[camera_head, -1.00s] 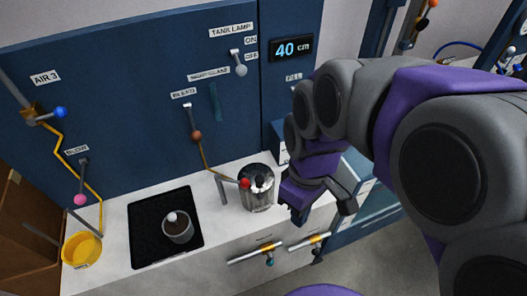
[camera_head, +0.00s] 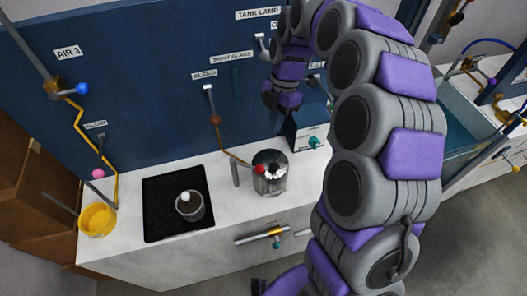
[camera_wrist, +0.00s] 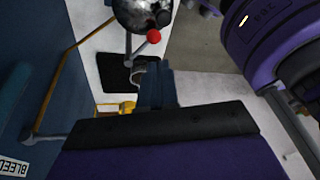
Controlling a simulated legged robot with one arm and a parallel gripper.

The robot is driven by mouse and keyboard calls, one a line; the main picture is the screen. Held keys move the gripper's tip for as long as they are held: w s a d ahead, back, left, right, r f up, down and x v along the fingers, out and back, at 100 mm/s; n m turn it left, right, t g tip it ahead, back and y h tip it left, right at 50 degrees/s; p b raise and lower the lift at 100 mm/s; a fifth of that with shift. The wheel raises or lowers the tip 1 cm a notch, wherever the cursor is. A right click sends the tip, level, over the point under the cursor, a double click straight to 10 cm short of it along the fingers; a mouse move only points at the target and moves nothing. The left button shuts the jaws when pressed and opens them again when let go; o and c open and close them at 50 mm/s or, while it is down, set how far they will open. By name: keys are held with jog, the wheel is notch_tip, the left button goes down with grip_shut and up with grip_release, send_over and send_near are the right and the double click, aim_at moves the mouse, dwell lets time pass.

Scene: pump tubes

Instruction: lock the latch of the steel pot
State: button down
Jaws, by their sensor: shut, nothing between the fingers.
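The steel pot (camera_head: 270,180) stands upright on the white counter, shiny with a dark top. A red ball knob (camera_head: 260,169) sits at its upper left edge. In the wrist view the pot (camera_wrist: 142,12) is at the top edge, partly cut off, with the red knob (camera_wrist: 153,36) below it. I cannot make out the latch clearly or tell its position. My gripper (camera_head: 274,112) is shut and empty, above and behind the pot near the blue panel, apart from it.
A thin tube drops from the bleed valve (camera_head: 215,119) toward the pot. A black mat (camera_head: 158,208) with a cup (camera_head: 188,207) lies to the left, and a yellow bowl (camera_head: 97,221) stands farther left. A blue box (camera_head: 306,138) stands right of the pot.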

aim_at(247, 166)
jog(key=shift+w+d+f+n, duration=1)
jog(key=shift+w+f+n, duration=1.05)
jog(key=shift+w, duration=0.65)
jog(key=x, duration=0.6)
jog(key=a+x, duration=0.1)
jog(key=x, duration=0.3)
jog(key=shift+s, duration=0.2)
jog(key=shift+s+a+f+b, duration=0.15)
jog(key=shift+s+a+b, duration=0.2)
jog(key=shift+s+a, duration=0.85)
jog(key=shift+s, duration=0.3)
jog(key=shift+s+d, duration=0.15)
jog(key=shift+d, duration=0.25)
jog(key=shift+a, duration=0.15)
